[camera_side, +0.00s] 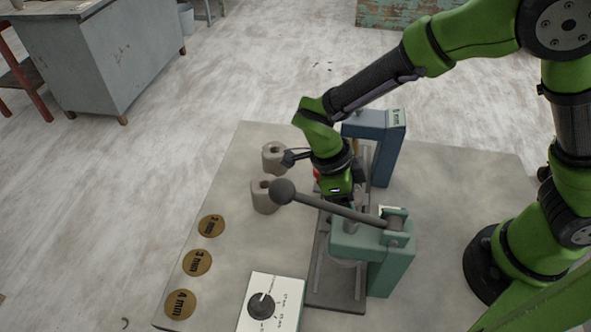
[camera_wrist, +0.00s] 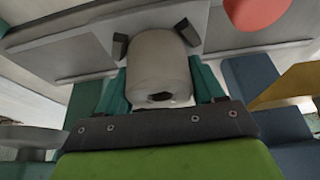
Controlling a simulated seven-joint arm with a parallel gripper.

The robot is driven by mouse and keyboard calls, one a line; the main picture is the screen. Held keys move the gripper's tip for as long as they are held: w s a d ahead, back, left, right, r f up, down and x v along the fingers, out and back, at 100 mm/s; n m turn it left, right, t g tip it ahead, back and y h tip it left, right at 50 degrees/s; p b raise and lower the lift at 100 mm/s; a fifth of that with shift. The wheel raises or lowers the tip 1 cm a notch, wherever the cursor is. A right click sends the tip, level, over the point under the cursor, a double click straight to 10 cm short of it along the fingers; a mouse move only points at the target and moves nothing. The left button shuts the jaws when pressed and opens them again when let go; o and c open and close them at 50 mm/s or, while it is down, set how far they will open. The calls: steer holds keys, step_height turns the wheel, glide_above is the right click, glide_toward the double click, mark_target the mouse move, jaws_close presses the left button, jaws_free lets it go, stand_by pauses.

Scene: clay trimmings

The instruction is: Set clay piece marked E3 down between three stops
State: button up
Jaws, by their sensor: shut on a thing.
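My gripper (camera_side: 336,197) is above the press bed, partly behind the lever in the side view. In the wrist view its teal fingers (camera_wrist: 158,88) are shut on a pale grey clay cylinder (camera_wrist: 158,62) with a dark hole in its near end. No E3 mark can be read on it. Two small dark blocks (camera_wrist: 120,45) (camera_wrist: 187,33) show at the cylinder's far edge; I cannot tell whether they are stops or fingertips. A third block is not visible. The held piece and the area under my gripper are hidden in the side view.
A green press (camera_side: 380,245) with a ball-ended lever (camera_side: 340,208) stands in front, a blue press (camera_side: 385,150) behind. Two clay pieces (camera_side: 274,157) (camera_side: 265,197) stand left. Brass discs (camera_side: 198,262) and a dial box (camera_side: 270,302) lie nearer. The worktop (camera_side: 455,190) is clear to the right.

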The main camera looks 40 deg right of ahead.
steer(key=o, duration=1.2)
steer(key=shift+f, duration=0.1)
steer(key=v, duration=1.2)
steer(key=s+d+r+n+t+y, duration=0.1)
steer(key=s+d+r+n+t, duration=0.1)
steer(key=d+n, duration=0.3)
steer(key=s+d+r+n+t+y, duration=0.2)
steer(key=d+r+n+t, duration=0.2)
steer(key=n, duration=0.6)
steer(key=s+d+r+n+t+y, duration=0.2)
steer(key=s+d+r+n+t, duration=0.1)
steer(key=d+n, duration=0.4)
steer(key=shift+s+d+r+n+t, duration=0.1)
steer(key=shift+d+r+n+t, duration=0.35)
steer(key=shift+t, duration=0.25)
